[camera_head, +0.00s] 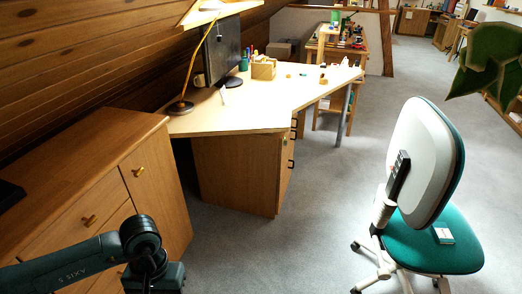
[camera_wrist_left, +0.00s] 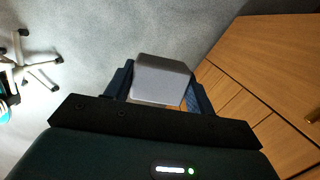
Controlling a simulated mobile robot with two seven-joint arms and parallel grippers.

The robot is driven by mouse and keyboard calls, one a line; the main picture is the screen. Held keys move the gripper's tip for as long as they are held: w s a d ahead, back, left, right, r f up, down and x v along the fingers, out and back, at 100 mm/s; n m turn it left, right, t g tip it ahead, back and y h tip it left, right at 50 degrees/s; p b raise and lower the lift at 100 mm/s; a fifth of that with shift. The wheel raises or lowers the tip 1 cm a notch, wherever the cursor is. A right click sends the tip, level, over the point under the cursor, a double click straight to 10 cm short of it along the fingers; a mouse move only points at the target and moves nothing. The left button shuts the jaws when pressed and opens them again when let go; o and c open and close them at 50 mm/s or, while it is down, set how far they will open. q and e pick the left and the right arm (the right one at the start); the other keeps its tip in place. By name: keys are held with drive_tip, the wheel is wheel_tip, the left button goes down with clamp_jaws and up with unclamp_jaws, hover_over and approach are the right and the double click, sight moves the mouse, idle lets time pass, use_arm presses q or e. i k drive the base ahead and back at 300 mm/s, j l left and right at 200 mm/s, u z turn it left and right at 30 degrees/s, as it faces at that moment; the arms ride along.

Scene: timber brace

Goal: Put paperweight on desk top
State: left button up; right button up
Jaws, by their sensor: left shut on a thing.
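My left gripper (camera_wrist_left: 160,90) shows in the left wrist view, shut on a grey block-like thing, the paperweight (camera_wrist_left: 162,80). It holds the paperweight above the grey carpet, beside the wooden cabinet. In the head view my left arm comes in at the lower left, and its gripper and the paperweight are out of the picture. The desk top (camera_head: 235,112) is pale wood and stands beyond the arm, in the upper middle. My right gripper is not in view.
A wooden cabinet (camera_head: 95,190) stands at the left, close to my arm. On the desk are a monitor (camera_head: 223,50), a lamp (camera_head: 180,104) and a pen box (camera_head: 263,69). The desk's near part is mostly clear. A green swivel chair (camera_head: 430,240) stands at the right, with open carpet between.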

sight(282, 102)
drive_tip(key=i+z, duration=0.15)
drive_tip(key=i, duration=0.3)
drive_tip(key=i+j+z, duration=0.15)
drive_tip(key=i, duration=0.25)
drive_tip(key=i+j+z, duration=0.15)
drive_tip(key=i, duration=0.3)
drive_tip(key=i+j+z, duration=0.2)
drive_tip(key=i+z, duration=0.15)
drive_tip(key=i+j+z, duration=0.35)
drive_tip(key=i, duration=0.15)
